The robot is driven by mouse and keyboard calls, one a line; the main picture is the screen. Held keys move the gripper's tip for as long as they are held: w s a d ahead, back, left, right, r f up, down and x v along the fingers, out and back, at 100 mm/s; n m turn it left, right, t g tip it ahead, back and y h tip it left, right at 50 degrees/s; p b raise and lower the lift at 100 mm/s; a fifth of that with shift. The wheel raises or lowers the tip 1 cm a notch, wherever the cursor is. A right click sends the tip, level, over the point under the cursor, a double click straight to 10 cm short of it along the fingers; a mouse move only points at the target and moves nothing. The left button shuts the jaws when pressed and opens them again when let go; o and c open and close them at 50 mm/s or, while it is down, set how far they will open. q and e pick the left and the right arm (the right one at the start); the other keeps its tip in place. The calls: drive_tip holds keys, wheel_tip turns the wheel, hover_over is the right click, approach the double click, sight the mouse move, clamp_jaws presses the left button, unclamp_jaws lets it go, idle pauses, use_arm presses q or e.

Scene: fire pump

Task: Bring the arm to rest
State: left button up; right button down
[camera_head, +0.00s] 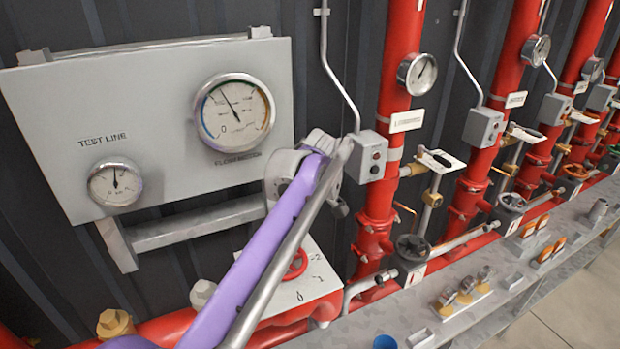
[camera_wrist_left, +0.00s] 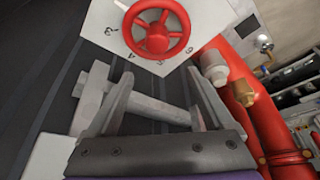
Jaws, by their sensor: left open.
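My left arm (camera_head: 272,235), purple with a grey edge, comes in from the lower left in the head view. It reaches up in front of the wall, and its grey upper end covers the right edge of the test line panel. My left gripper (camera_wrist_left: 158,98) shows in the left wrist view with its two grey fingers spread apart and nothing between them. The red handwheel (camera_wrist_left: 157,27) on a white numbered plate lies beyond the fingertips in that view. In the head view the handwheel (camera_head: 296,265) is partly hidden behind my arm. My right gripper is not seen.
The grey test line panel (camera_head: 150,130) with two gauges is at the left. Red vertical pipes (camera_head: 397,105) with gauges, valves and grey boxes stand to the right. A grey ledge (camera_head: 400,320) with small fittings runs along below. Open floor (camera_head: 580,310) shows at the lower right.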

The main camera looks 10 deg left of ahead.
use_arm(q)
drive_tip(key=s+a+f+m+t+h, duration=0.1)
drive_tip(key=s+f+m+t+h, duration=0.1)
drive_tip(key=s+f+m, duration=0.5)
drive_tip(key=s+a+f+m+t+h, duration=0.2)
drive_tip(key=s+f+m, duration=0.6)
drive_tip(key=s, duration=0.8)
drive_tip(key=shift+s+a+f+m+t, duration=0.3)
drive_tip(key=shift+f+t, duration=0.3)
drive_tip(key=shift+f, duration=0.3)
